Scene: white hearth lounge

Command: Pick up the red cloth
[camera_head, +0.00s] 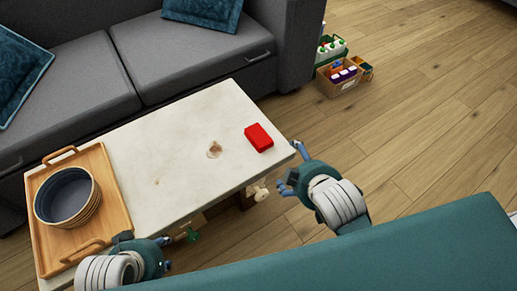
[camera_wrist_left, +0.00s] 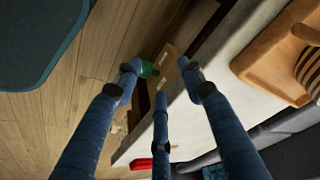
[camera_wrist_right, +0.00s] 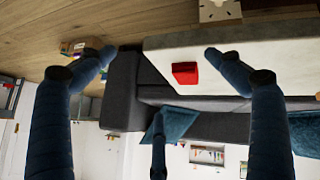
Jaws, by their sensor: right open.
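The red cloth (camera_head: 259,137), a small folded block, lies near the right end of the pale coffee table (camera_head: 170,135). It also shows in the right wrist view (camera_wrist_right: 185,72) and, partly hidden behind a finger, in the left wrist view (camera_wrist_left: 140,164). My right gripper (camera_head: 290,167) is open and empty, off the table's right end, just right of and nearer than the cloth, not touching it. My left gripper (camera_head: 163,254) is at the table's near edge by the tray, away from the cloth. Its fingers stand apart with nothing between them in the left wrist view (camera_wrist_left: 160,82).
A wooden tray (camera_head: 112,190) with a round dark-lined bowl (camera_head: 68,198) fills the table's left end. A grey sofa (camera_head: 190,55) stands behind. Crates of bottles (camera_head: 338,80) stand on the floor. A teal surface (camera_head: 400,240) is in front.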

